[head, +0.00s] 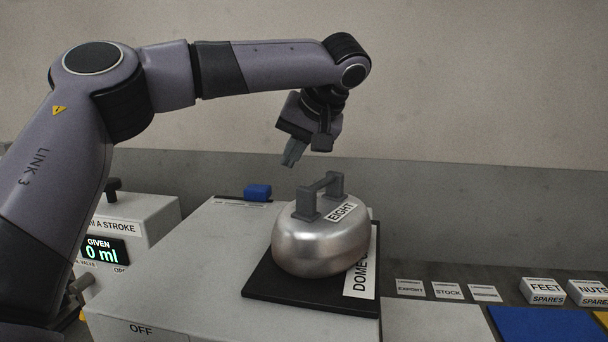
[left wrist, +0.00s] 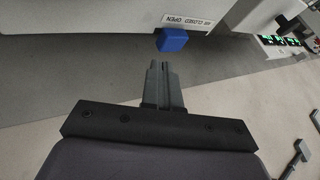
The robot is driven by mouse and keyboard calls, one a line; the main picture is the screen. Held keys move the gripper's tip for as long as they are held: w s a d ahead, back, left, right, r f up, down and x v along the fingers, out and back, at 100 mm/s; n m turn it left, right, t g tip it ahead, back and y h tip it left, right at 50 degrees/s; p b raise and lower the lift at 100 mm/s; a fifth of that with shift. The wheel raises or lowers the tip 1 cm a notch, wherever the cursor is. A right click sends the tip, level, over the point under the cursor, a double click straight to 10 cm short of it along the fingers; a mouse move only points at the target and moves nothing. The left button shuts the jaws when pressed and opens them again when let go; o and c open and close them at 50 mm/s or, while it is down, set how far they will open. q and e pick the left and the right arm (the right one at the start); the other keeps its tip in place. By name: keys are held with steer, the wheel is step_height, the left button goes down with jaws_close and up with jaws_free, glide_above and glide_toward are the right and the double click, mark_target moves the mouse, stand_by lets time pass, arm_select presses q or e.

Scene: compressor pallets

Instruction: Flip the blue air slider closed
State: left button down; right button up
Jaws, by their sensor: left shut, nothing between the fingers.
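The blue air slider (head: 257,192) is a small blue block at the far edge of the grey cabinet top in the head view. It also shows in the left wrist view (left wrist: 172,40), next to a label reading "AIR CLOSED OPEN" (left wrist: 188,20). My left gripper (head: 290,160) is shut and empty, above and to the right of the slider in the head view. In the left wrist view its fingertips (left wrist: 160,66) point toward the slider, with a gap that looks small; I cannot tell the exact distance. My right gripper is not in view.
A metal dome with a handle, labelled EIGHT (head: 322,240), stands on a black mat (head: 262,283) right of the slider. A white unit with a "0 ml" display (head: 103,250) is at left. Labelled blocks (head: 545,290) and a blue mat (head: 545,325) lie at right.

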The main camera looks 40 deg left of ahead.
mark_target(258, 193)
arm_select(q)
steer(key=shift+w+d+r, duration=0.3)
steer(key=shift+w+d, duration=0.1)
steer(key=shift+d, duration=0.15)
steer(key=shift+s, duration=0.1)
steer(key=x, duration=1)
steer(key=shift+a, duration=0.1)
